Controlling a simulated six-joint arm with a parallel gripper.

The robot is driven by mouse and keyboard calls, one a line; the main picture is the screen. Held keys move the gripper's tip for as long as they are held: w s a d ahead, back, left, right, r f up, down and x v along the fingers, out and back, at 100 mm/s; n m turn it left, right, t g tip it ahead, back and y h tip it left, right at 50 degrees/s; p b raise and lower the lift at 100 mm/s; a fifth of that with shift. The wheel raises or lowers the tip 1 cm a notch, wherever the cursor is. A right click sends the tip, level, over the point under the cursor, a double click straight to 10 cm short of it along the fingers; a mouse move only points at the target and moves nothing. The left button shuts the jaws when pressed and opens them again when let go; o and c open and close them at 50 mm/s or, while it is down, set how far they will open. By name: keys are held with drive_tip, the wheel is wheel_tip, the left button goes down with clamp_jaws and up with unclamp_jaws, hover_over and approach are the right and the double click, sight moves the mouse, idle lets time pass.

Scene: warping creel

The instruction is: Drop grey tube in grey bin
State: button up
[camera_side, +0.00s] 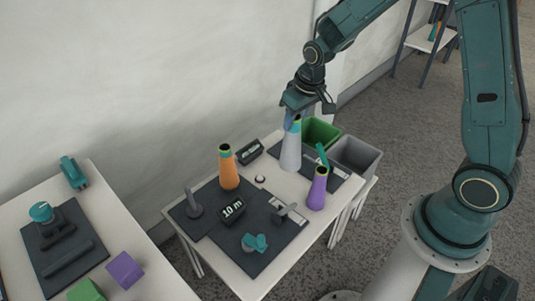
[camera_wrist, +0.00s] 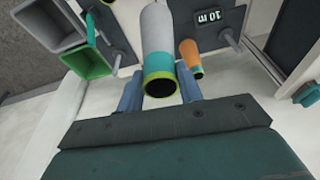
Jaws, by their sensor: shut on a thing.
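The grey tube (camera_side: 291,152) is a tapered cone with a teal and yellow-green band at its top. My gripper (camera_side: 295,118) is shut on its top end, and the tube hangs upright over the table, in front of the bins. In the wrist view the grey tube (camera_wrist: 158,45) is between the two blue fingers of my gripper (camera_wrist: 160,90), its dark open end facing the camera. The grey bin (camera_side: 356,156) is at the table's right end, to the right of the tube. It also shows in the wrist view (camera_wrist: 62,22) at upper left.
A green bin (camera_side: 320,132) stands beside the grey bin, behind the tube. A purple cone (camera_side: 317,188) with a teal piece leaning at its top stands in front of the bins. An orange cone (camera_side: 228,167) and a "10 m" display (camera_side: 232,208) are to the left.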

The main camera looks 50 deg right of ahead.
drive_tip(key=w+d+m+h, duration=0.15)
drive_tip(key=d+m, duration=0.35)
drive_tip(key=d, duration=1.7)
drive_tip(key=s+d+m, duration=0.2)
drive_tip(key=s+d, duration=0.2)
drive_tip(key=d, duration=0.6)
drive_tip(key=s+d+m, duration=0.1)
drive_tip(key=s+d, duration=0.2)
drive_tip(key=d, duration=0.6)
wheel_tip(320, 180, down, 35)
drive_tip(key=shift+g, duration=0.4)
drive_tip(key=shift+a+f, duration=0.1)
